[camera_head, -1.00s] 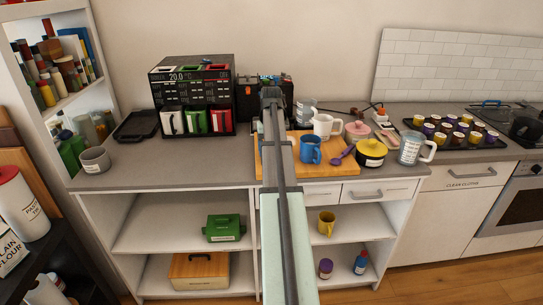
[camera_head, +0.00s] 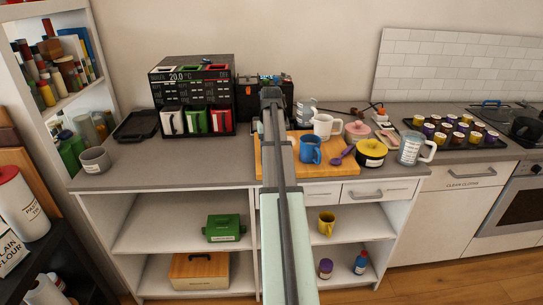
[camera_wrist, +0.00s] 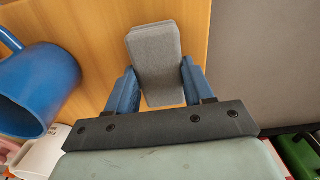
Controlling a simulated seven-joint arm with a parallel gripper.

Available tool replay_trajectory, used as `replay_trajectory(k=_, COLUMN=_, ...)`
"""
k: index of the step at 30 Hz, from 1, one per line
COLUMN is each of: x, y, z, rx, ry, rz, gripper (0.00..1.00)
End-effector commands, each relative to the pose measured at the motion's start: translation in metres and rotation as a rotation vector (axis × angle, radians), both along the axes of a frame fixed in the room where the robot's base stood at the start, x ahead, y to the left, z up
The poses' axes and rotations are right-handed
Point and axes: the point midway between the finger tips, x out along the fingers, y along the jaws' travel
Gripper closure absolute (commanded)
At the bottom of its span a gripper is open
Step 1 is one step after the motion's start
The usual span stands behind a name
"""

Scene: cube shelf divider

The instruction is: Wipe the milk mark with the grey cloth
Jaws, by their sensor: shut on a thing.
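My gripper (camera_wrist: 158,84) has its two blue fingers closed on the sides of the folded grey cloth (camera_wrist: 153,50). The cloth looks like a thick rounded pad, and it is over the wooden board (camera_wrist: 102,20) in the wrist view. I cannot tell whether it touches the board. In the head view my arm hides the gripper and the cloth. The wooden board (camera_head: 335,168) lies on the counter there. I cannot make out a milk mark in either view; part of the board is behind my arm.
A blue mug (camera_head: 310,150) stands on the board, close left of the gripper in the wrist view (camera_wrist: 35,90). A white mug (camera_head: 323,125), purple spoon (camera_head: 342,155) and yellow-lidded pot (camera_head: 371,152) are nearby. The counter left of the board (camera_head: 185,165) is clear.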

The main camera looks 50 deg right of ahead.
Motion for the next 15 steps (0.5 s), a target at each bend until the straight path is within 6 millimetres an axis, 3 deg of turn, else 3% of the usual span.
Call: replay_trajectory(k=15, x=0.0004, y=-0.0004, z=0.0078, rx=-0.001, ry=-0.001, rz=0.000, gripper=0.92)
